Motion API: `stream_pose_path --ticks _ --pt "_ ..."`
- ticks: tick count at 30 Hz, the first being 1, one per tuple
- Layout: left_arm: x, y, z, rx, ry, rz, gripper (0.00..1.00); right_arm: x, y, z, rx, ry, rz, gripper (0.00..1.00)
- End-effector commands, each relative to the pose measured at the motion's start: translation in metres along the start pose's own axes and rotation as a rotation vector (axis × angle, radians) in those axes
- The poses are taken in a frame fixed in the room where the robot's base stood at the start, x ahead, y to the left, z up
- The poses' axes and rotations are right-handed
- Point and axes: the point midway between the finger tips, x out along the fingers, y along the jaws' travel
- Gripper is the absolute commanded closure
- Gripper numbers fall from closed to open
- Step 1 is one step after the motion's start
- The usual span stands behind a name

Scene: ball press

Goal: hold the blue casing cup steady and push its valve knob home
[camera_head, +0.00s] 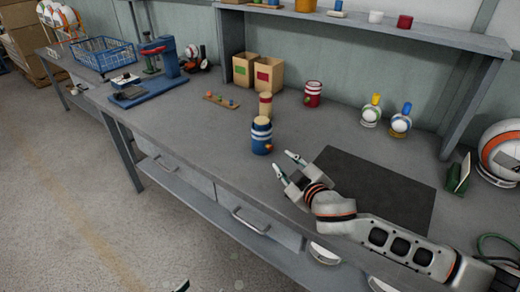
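The blue casing cup (261,138) stands upright on the workbench, with white bands and a tan top. A small orange-brown spot low on its right side may be the valve knob (268,147); it is too small to tell how far it sticks out. My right gripper (287,164) is just in front and to the right of the cup, fingers apart and empty, not touching it. What looks like a fingertip of my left gripper (182,286) shows at the bottom edge, far from the cup; the rest is out of view.
A tan cylinder (265,104) stands close behind the cup, and a red banded cup (312,94) is farther back. A dark mat (374,191) lies right of my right gripper. A blue press (160,75) stands at the left.

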Motion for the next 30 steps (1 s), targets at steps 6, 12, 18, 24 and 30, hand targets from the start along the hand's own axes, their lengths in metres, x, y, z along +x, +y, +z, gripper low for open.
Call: stream_pose_path --ticks 6,12,18,24,30 --pt "0.040 0.051 -0.102 -0.489 0.214 0.211 0.33 0.000 0.000 0.000 0.000 0.000 0.000 0.72" --pt "0.059 0.083 -0.202 -1.026 0.333 0.469 0.33 0.000 0.000 0.000 0.000 0.000 0.000 0.72" --pt "0.072 0.092 -0.283 -1.565 0.337 0.715 0.33 0.000 0.000 0.000 0.000 0.000 0.000 0.72" --pt "0.099 0.089 -0.335 -2.049 0.236 0.868 0.33 0.000 0.000 0.000 0.000 0.000 0.000 0.72" --pt "0.140 0.082 -0.360 -2.432 0.093 0.882 0.33 0.000 0.000 0.000 0.000 0.000 0.000 0.72"
